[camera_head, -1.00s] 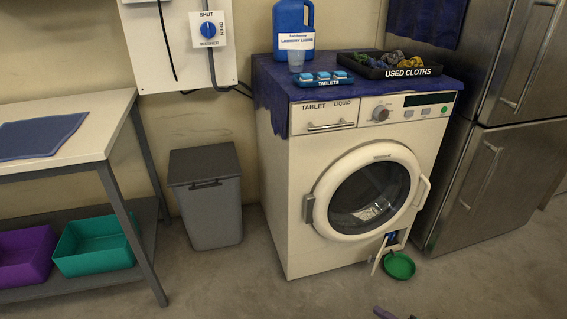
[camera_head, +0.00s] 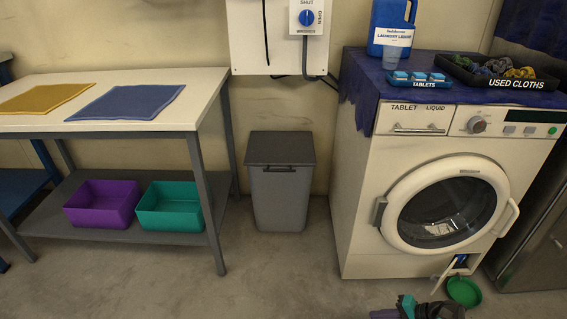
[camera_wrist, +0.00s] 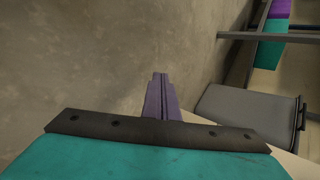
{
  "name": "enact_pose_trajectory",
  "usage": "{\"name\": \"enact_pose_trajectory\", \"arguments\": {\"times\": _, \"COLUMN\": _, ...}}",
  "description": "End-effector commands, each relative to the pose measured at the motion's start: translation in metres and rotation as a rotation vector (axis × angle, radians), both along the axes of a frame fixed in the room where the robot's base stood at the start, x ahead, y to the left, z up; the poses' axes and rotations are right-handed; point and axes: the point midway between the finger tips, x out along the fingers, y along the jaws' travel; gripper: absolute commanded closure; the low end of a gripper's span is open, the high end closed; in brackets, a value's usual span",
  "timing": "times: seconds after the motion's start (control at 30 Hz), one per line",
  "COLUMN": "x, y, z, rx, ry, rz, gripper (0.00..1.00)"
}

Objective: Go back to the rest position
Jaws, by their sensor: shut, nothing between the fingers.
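My gripper shows at the bottom edge of the head view (camera_head: 383,314), in front of the washing machine and above the floor. In the wrist view its purple fingers (camera_wrist: 160,80) are together, with nothing between them. Much of my arm is cut off by the head view's lower edge. The white washing machine (camera_head: 365,215) stands at the right, its round door (camera_head: 397,208) shut. Its small lower flap (camera_head: 446,272) hangs open beside a green dish (camera_head: 464,292) on the floor.
A grey lidded bin (camera_head: 280,190) stands left of the machine; its lid also shows in the wrist view (camera_wrist: 245,108). A table (camera_head: 150,90) at the left holds yellow (camera_head: 45,98) and blue cloths (camera_head: 125,102). Purple (camera_head: 100,212) and teal boxes (camera_head: 170,215) sit below.

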Motion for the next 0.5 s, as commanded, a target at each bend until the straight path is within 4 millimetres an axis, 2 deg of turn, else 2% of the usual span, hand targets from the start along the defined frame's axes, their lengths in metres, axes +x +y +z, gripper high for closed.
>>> {"name": "enact_pose_trajectory", "arguments": {"times": 0.1, "x": 0.006, "y": 0.019, "z": 0.004, "rx": -0.052, "ry": 0.039, "rz": 0.071, "gripper": 1.0}}
{"name": "enact_pose_trajectory", "arguments": {"times": 0.5, "x": 0.021, "y": 0.07, "z": 0.016, "rx": -0.252, "ry": 0.144, "rz": 0.277, "gripper": 1.0}}
